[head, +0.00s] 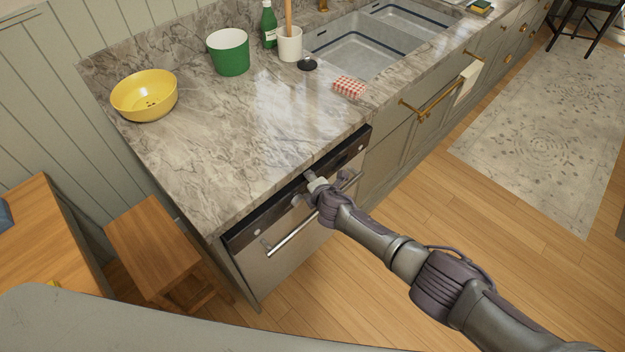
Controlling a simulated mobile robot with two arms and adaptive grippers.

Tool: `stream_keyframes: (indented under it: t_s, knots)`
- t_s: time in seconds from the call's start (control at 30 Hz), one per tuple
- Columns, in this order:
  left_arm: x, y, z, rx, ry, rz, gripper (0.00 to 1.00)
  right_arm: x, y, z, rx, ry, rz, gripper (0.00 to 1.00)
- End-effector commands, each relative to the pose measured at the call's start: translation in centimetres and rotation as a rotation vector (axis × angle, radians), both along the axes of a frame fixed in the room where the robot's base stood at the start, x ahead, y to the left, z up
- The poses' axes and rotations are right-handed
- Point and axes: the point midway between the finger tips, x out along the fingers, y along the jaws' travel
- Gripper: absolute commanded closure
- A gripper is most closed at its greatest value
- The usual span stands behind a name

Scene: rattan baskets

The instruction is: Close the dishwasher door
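The dishwasher door (290,258) is a grey front panel with a long metal bar handle (290,240) and a dark control strip (245,236) along its top. It stands upright or almost upright under the marble counter. A dark band shows between the counter edge and the door's top; I cannot tell whether a narrow gap remains there. My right gripper (314,182) is at the middle of the door's top edge, touching or very close to it. Its wrist covers part of the handle and strip. Its fingers are too small to read. My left gripper is out of view.
A wooden stool (155,240) stands left of the dishwasher. The wood floor in front is clear, with a rug (550,130) farther right.

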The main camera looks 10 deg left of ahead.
Motion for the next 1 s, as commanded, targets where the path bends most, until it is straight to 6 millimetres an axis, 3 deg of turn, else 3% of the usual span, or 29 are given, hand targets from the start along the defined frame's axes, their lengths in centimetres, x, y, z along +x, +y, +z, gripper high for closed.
stream_keyframes:
  t_s: [0.03, 0.3, 1.0]
  knots:
    - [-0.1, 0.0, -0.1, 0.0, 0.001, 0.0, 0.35, -0.5, -0.6, -1.1, -0.012, 0.014, -0.009, 0.61]
    - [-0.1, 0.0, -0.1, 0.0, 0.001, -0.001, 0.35, -0.3, -0.5, -0.8, -0.007, 0.012, -0.007, 0.19]
    - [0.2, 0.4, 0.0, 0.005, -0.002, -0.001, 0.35, -0.4, -0.1, 0.3, 0.007, 0.0, -0.002, 0.19]
